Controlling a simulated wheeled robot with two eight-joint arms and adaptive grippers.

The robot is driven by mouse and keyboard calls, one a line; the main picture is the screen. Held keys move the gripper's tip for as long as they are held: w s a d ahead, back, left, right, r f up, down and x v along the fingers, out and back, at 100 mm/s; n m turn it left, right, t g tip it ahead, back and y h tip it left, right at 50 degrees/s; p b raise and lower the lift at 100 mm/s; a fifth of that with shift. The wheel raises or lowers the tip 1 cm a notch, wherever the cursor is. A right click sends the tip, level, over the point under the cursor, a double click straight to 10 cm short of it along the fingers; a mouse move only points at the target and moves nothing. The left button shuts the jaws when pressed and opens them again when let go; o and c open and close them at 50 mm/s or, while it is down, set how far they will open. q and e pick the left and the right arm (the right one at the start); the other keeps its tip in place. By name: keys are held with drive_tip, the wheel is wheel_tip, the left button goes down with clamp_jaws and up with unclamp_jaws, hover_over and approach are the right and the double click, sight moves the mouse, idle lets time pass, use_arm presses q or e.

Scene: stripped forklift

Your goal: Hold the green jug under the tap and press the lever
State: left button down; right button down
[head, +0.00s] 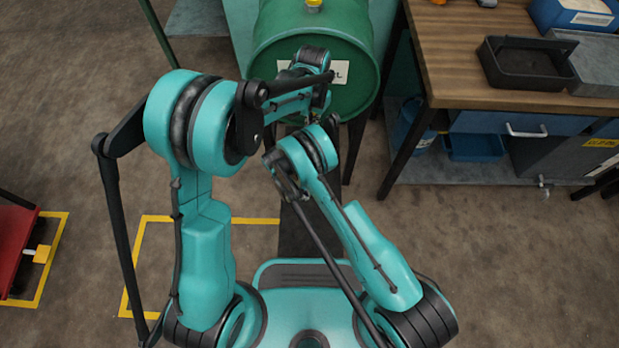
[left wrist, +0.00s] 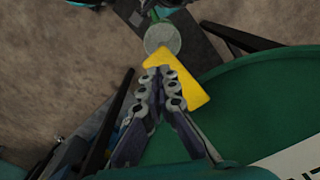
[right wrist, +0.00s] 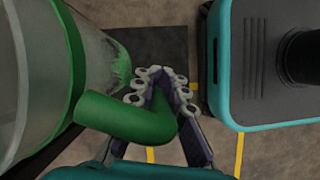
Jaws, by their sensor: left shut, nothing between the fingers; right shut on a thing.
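The green drum (head: 312,45) lies with its labelled end facing me. The tap's yellow lever (left wrist: 185,82) shows in the left wrist view. My left gripper (left wrist: 160,82) is shut and empty, its fingertips right at the lever; whether they touch cannot be told. The green jug (right wrist: 35,80) has a clear body and a green handle (right wrist: 125,117). My right gripper (right wrist: 162,85) is shut on that handle. A pale round shape (left wrist: 162,38) beyond the lever looks like the jug's top. In the head view my arms hide most of the tap and jug.
A wooden workbench (head: 470,60) stands to the right, with a black tray (head: 525,65) and a blue bin (head: 575,15) on it. A red object (head: 15,240) is at the left edge. Yellow lines (head: 140,250) mark the open floor.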

use_arm(q)
drive_tip(key=shift+f, duration=2.3)
drive_tip(key=shift+r, duration=0.1)
idle(1.7)
drive_tip(key=shift+r, duration=2.5)
drive_tip(key=shift+f, duration=0.2)
